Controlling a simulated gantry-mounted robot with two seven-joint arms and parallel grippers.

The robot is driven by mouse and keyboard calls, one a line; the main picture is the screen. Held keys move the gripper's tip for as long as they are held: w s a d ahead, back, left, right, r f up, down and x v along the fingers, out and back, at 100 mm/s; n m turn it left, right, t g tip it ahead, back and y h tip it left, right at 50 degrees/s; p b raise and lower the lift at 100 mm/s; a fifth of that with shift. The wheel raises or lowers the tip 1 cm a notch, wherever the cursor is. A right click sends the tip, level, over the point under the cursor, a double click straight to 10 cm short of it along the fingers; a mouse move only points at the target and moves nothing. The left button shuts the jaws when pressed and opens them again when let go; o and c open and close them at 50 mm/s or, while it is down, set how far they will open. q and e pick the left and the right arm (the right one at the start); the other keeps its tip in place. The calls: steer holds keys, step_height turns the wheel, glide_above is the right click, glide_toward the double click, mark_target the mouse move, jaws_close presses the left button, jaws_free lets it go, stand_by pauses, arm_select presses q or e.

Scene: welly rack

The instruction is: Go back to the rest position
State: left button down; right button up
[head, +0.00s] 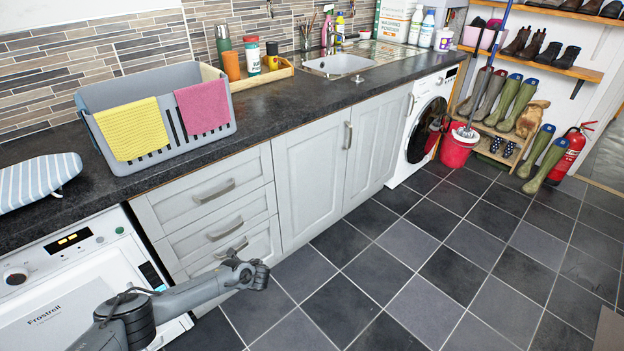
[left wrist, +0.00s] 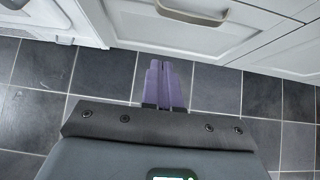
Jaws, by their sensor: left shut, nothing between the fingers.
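My left arm comes in at the lower left of the head view. Its gripper end (head: 252,274) is over the floor in front of the drawers. In the left wrist view my left gripper (left wrist: 164,82) is shut, its purple fingers together with nothing between them. My right gripper is not in view. Several green and brown wellies (head: 512,98) stand on the rack (head: 490,148) at the back right. A pair of green wellies (head: 545,160) stands on the floor beside it. My left gripper is far from the wellies.
White drawers (head: 213,202) and the worktop (head: 290,106) run close behind my left arm. A grey basket (head: 165,158) with cloths stands on the worktop. A red bucket (head: 459,146) and a fire extinguisher (head: 568,155) stand at the back right. The tiled floor (head: 420,270) is clear.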

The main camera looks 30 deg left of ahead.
arm_select(q)
steer(key=s+d+f+m+g+h+p, duration=0.1)
steer(key=s+d+f+h+p, duration=0.15)
steer(key=s+d+f, duration=0.5)
steer(key=s+d+f+g+h+p, duration=0.1)
steer(key=s+d+f+p, duration=0.25)
steer(key=s+d, duration=0.75)
steer(key=s+d+r+n+h+p, duration=0.25)
steer(key=s+d+r, duration=0.25)
steer(key=d, duration=0.5)
steer(key=s+d+r+n+h+p, duration=0.1)
steer(key=s+d+r+h+p, duration=0.15)
steer(key=s+d+r, duration=0.45)
steer(key=w+a+r+n+t+p, duration=0.1)
steer(key=r+n+p, duration=0.7)
steer(key=r+p, duration=1.3)
steer(key=w+a+r+n+t+p, duration=0.1)
steer(key=r+n+p, duration=0.7)
steer(key=r+p, duration=1.2)
step_height(320, 180, up, 25)
steer(key=w+t+h, duration=0.1)
steer(key=w, duration=0.1)
steer(key=shift+w+p, duration=0.35)
steer(key=shift+a+f+n, duration=0.1)
steer(key=shift+n, duration=0.15)
